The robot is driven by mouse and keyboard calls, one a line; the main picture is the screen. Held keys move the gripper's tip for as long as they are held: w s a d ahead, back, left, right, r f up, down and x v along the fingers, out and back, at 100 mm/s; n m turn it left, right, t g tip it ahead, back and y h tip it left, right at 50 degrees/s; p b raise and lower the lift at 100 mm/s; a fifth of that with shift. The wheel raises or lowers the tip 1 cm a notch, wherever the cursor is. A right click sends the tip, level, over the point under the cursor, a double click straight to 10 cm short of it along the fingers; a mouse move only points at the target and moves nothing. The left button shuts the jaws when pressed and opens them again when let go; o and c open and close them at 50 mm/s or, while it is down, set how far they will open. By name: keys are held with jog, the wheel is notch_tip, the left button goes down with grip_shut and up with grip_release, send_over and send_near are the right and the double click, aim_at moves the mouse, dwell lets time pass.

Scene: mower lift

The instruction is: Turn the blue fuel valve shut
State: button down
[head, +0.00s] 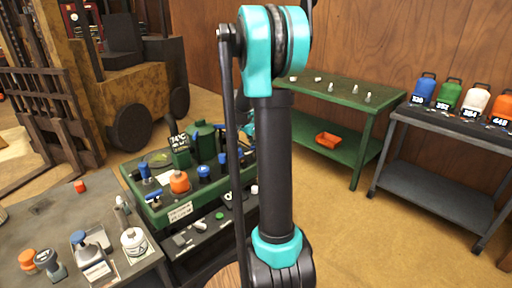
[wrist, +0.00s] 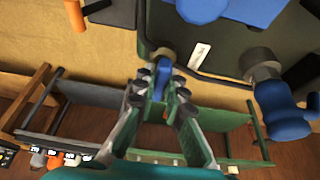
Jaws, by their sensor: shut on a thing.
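In the wrist view, my gripper (wrist: 160,92) is shut on a small blue handle, which I take for the blue fuel valve (wrist: 163,70). The handle sits narrowly between the fingertips, in front of a round grey-brown fitting (wrist: 163,53) at the edge of a dark body. In the head view, my arm hides the gripper and the gripped handle. The green mower deck (head: 177,210) stands left of my arm there, with several blue parts on it, such as a blue knob (head: 204,171).
In the wrist view, another larger blue part (wrist: 284,112) on a grey fitting is right of the gripper. In the head view, an orange cap (head: 180,181) is on the deck. A grey table (head: 60,215) is left, a green bench (head: 340,95) behind, a grey cart (head: 440,150) right.

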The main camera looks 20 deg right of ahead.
jog(key=c, duration=1.6)
grip_release()
jog(key=v, duration=1.2)
